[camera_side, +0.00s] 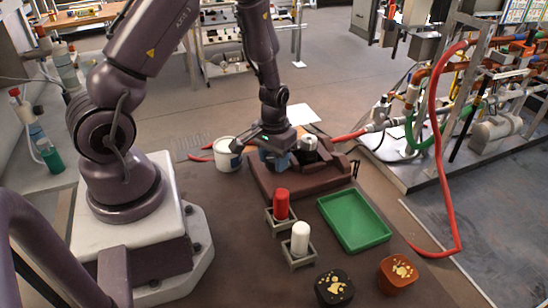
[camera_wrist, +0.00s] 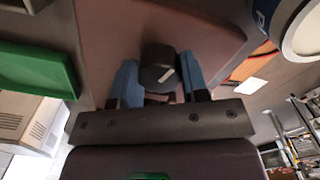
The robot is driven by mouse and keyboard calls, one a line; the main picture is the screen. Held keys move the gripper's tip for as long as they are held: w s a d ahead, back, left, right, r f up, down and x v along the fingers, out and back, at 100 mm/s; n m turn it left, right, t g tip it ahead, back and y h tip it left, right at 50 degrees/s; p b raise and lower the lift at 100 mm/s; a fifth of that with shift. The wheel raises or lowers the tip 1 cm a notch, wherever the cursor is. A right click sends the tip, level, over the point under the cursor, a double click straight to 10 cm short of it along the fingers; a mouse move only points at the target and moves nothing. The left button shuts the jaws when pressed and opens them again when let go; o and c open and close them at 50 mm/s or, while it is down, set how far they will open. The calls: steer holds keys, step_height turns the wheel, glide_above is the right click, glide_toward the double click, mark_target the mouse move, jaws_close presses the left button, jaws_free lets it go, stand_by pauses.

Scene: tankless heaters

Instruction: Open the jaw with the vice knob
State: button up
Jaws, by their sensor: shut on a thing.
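The vice knob (camera_wrist: 158,70) is dark, with a pale bar mark on its end. In the wrist view it sits between the two blue fingers of my gripper (camera_wrist: 160,76), which are shut on it from both sides. In the side view my gripper (camera_side: 280,160) is low over the reddish-brown vice base (camera_side: 268,189), and its blue fingers show there. The base also fills the middle of the wrist view (camera_wrist: 110,40). The gripper hides much of the vice in the side view, and I cannot tell how wide the jaw stands.
Red (camera_side: 281,204) and white (camera_side: 300,238) cylinders stand in small holders in front. A white bucket (camera_side: 228,155) is close on the left. Black (camera_side: 334,289) and orange (camera_side: 398,272) boxes sit at the front edge.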

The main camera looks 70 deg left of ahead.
steer(key=shift+n, duration=0.9)
steer(key=o, duration=0.9)
steer(key=shift+o, duration=0.2)
step_height(320, 180, up, 13)
steer(key=shift+s, duration=0.1)
